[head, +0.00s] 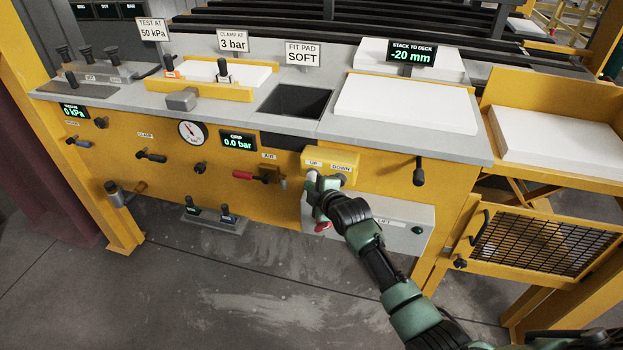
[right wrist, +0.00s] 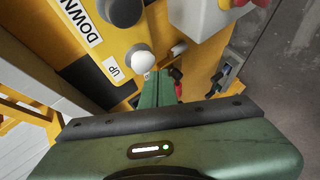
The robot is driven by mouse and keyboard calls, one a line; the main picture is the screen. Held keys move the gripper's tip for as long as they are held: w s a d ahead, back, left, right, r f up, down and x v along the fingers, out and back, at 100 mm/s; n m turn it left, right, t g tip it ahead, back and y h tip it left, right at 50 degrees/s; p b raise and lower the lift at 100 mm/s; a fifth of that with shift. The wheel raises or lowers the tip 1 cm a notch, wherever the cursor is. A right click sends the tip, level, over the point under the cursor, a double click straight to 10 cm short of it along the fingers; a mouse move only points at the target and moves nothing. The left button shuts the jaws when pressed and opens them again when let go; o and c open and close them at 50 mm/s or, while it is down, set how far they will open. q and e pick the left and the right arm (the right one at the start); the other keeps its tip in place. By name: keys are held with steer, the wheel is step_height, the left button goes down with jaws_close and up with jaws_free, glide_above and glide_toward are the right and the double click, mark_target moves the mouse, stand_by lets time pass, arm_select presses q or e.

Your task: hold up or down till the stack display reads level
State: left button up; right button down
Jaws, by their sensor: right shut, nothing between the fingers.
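The stack display (head: 411,53) reads "STACK TO DECK -20 mm" in green. A yellow button box (head: 330,163) on the front panel carries UP and DOWN labels. In the right wrist view the UP button (right wrist: 141,60) is pale and round, and the DOWN button (right wrist: 121,11) is dark grey. My right gripper (head: 317,184) is shut and empty at the UP side of the box. Its fingertips (right wrist: 160,86) are close to the UP button; I cannot tell whether they touch it. My left gripper is out of view.
White boards (head: 405,106) lie on the bench top, and a white stack (head: 556,140) sits at the right. A grey LIFT box (head: 395,228) with a red knob (head: 322,227) is below the buttons. A mesh guard (head: 540,244) is at right. Open floor lies in front.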

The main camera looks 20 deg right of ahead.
steer(key=shift+w+d, duration=0.2)
steer(key=shift+w, duration=0.05)
steer(key=shift+w+d+b, duration=0.3)
steer(key=shift+w+b, duration=0.05)
steer(key=shift+w, duration=0.05)
stand_by(0.8)
stand_by(1.6)
steer(key=shift+s+a+p, duration=0.55)
steer(key=shift+s+p, duration=0.25)
steer(key=shift+p, duration=0.05)
